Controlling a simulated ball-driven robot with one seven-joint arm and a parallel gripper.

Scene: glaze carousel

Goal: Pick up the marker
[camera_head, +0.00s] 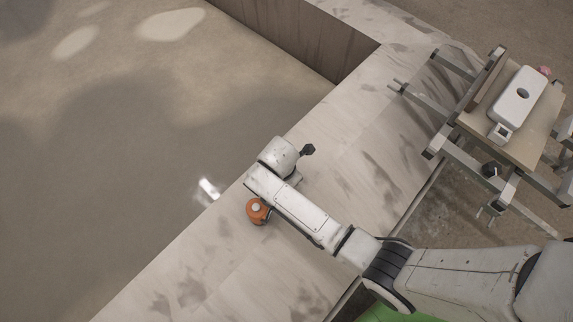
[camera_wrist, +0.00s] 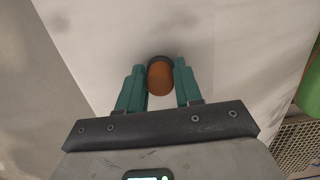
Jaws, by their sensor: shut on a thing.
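The marker (camera_wrist: 160,78) is a short orange-brown round piece with a dark rim at its far end, in the wrist view. My gripper (camera_wrist: 160,76) is shut on it, with one teal finger on each side. Pale stone shows behind it. Whether the marker touches the stone is not clear. In the head view my white arm reaches over the pale ledge and hides the gripper's fingers. An orange round piece (camera_head: 257,210) with a grey top shows beside the arm there; I cannot tell whether it is the held marker.
The pale ledge (camera_head: 200,270) borders a sunken grey floor (camera_head: 130,150) at left. A metal frame (camera_head: 428,103) with a wooden board (camera_head: 524,138) stands at upper right, carrying a white block (camera_head: 517,98). A green shape (camera_wrist: 310,85) and mesh (camera_wrist: 298,147) lie at right in the wrist view.

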